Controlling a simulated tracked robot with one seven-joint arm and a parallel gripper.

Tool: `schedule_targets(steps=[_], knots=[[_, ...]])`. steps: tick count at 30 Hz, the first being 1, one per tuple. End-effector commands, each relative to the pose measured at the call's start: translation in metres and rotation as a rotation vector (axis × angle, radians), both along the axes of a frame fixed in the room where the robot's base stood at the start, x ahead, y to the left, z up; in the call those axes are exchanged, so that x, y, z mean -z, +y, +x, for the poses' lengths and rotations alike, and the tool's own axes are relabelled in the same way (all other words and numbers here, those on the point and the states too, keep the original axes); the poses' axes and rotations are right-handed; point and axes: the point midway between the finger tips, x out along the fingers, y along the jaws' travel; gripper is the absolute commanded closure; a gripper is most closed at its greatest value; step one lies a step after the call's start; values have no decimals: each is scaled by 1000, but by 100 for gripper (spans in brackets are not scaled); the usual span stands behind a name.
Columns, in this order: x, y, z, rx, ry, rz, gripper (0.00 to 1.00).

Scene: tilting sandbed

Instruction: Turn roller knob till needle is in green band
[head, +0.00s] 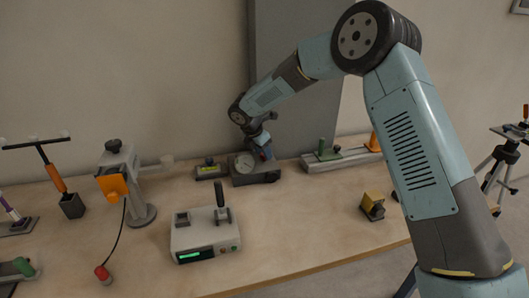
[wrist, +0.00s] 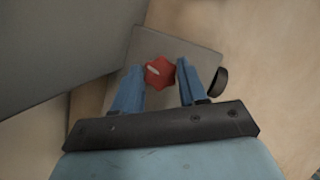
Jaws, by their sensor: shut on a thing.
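A dark grey box (head: 257,178) with a round pale dial (head: 244,163) stands at the back of the bench in the head view. The dial's needle and any green band are too small to make out. A red lobed knob (wrist: 159,72) with a white mark is on the box's grey top (wrist: 150,42) in the wrist view. My gripper (wrist: 161,73) is shut on this red knob, one blue finger at each side, reaching down from above. A black round knob (wrist: 218,82) sticks out at the box's side, right of the fingers. The dial is hidden in the wrist view.
A small device (head: 210,170) stands close left of the box, and a rail with a green handle (head: 323,146) stands right. A white box with a lever (head: 205,238) is in front. A yellow block (head: 373,206) lies at right. Bare wood (head: 310,220) lies between.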

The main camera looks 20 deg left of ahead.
Motion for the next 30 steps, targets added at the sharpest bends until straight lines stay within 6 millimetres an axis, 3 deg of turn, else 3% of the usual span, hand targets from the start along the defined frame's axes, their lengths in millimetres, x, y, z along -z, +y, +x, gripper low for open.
schedule_targets(steps=[30], knots=[[-2,9,8,960,-7,11,88]])
